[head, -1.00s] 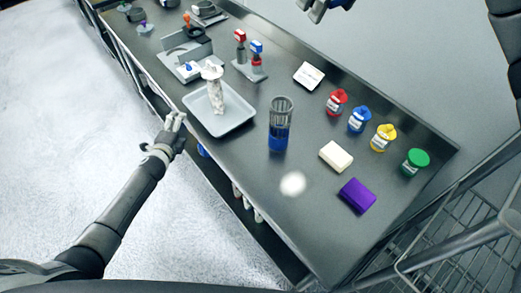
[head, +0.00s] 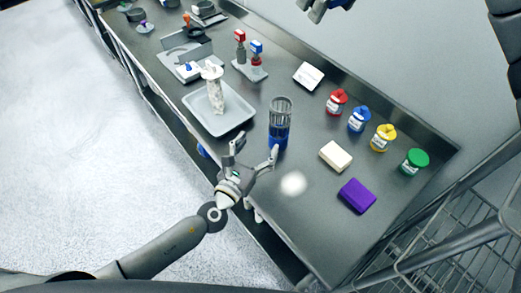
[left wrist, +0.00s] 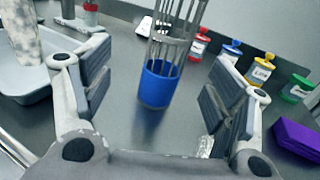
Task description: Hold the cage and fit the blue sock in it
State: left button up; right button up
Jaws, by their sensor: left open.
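The grey slatted cage (head: 281,108) stands upright on the table, with blue (head: 279,138) around its lower part. I cannot tell whether this blue is the sock or a base. In the left wrist view the cage (left wrist: 181,28) and its blue lower part (left wrist: 157,86) stand ahead, between the open fingers. My left gripper (head: 256,146) is open and empty at the table's front edge, just short of the cage, with one fingertip close to the blue. My right gripper (head: 318,10) seems to be the grey fingers at the top edge, mostly cut off.
A grey tray (head: 240,122) with a mottled white column (head: 215,95) is left of the cage. A cream block (head: 335,156), a purple block (head: 356,195) and several coloured-lid jars (head: 384,138) stand to the right. A wire cart (head: 470,225) is at lower right.

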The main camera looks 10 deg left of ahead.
aim_at(275, 128)
pick_arm(q)
jog(key=shift+m, duration=0.3)
jog(key=x, duration=0.3)
jog(key=d+x, duration=0.1)
jog(key=x, duration=0.7)
jog(key=shift+d, duration=0.25)
jog(key=shift+r, duration=0.1)
jog(key=shift+c, duration=0.4)
jog(key=shift+s, duration=0.1)
jog(key=c, duration=1.1)
